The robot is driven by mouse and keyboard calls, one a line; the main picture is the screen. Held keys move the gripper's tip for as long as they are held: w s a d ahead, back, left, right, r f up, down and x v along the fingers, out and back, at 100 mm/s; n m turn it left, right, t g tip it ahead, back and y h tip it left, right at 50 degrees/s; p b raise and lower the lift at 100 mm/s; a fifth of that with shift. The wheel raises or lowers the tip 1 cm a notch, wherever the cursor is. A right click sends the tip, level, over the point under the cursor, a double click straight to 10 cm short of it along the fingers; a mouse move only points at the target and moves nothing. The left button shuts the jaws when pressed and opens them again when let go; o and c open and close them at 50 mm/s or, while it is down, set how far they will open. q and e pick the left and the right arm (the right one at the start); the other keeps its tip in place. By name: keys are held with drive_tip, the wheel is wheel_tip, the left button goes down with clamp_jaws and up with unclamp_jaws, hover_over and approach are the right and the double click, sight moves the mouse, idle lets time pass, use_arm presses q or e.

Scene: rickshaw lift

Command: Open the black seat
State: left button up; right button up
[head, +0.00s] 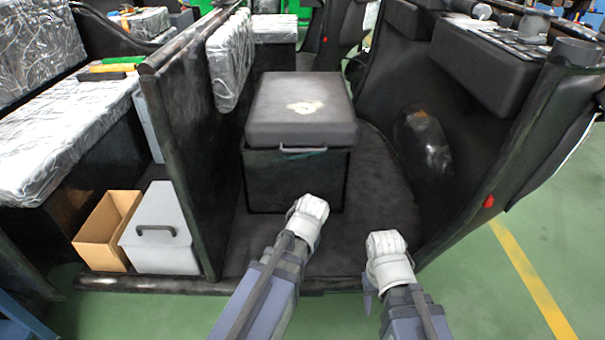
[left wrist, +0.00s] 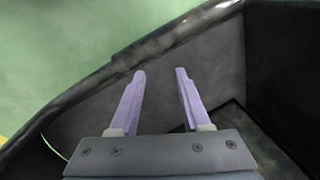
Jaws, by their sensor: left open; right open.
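The black seat (head: 275,128) is a dark box with a padded lid, standing in the middle of the cabin in the head view. Its lid lies flat and closed on the dark box body (head: 298,182). A thin grey handle (head: 303,150) runs along the lid's front edge. My left gripper (head: 309,204) is in front of the box and below the handle, apart from the handle. The left wrist view shows its two purple fingers (left wrist: 160,74) spread, with nothing between them. My right gripper (head: 388,243) is lower and to the right, away from the seat; its fingers are hard to see.
A dark partition (head: 190,150) stands left of the seat. A grey box (head: 160,225) and an open cardboard box (head: 103,228) sit beyond it. A dark side wall (head: 480,140) rises on the right. The dark cabin floor (head: 385,190) is clear right of the seat.

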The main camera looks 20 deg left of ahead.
use_arm(q)
drive_tip(key=w+a+f+y+b, duration=0.3)
drive_tip(key=w+a+f+b, duration=0.1)
drive_tip(key=w+f+b, duration=0.15)
drive_tip(key=m+t+y+b, duration=0.2)
drive_tip(key=m+t+y, duration=0.1)
drive_tip(key=t+y, duration=0.75)
approach(302, 150)
drive_tip(key=w+a+g+y, duration=0.1)
drive_tip(key=w+g, duration=0.1)
drive_tip(key=w, duration=0.1)
drive_tip(key=shift+s+p+x, duration=0.1)
drive_tip(key=shift+p+x, duration=0.3)
drive_tip(key=shift+x, duration=1.6)
drive_tip(key=shift+s+p+x, duration=0.15)
drive_tip(key=shift+p+x, duration=0.2)
drive_tip(key=shift+x, duration=1.6)
use_arm(e)
wheel_tip(302, 150, down, 8)
drive_tip(key=shift+f, duration=0.2)
use_arm(q)
drive_tip(key=shift+a, duration=0.15)
drive_tip(key=shift+y, duration=0.25)
clamp_jaws()
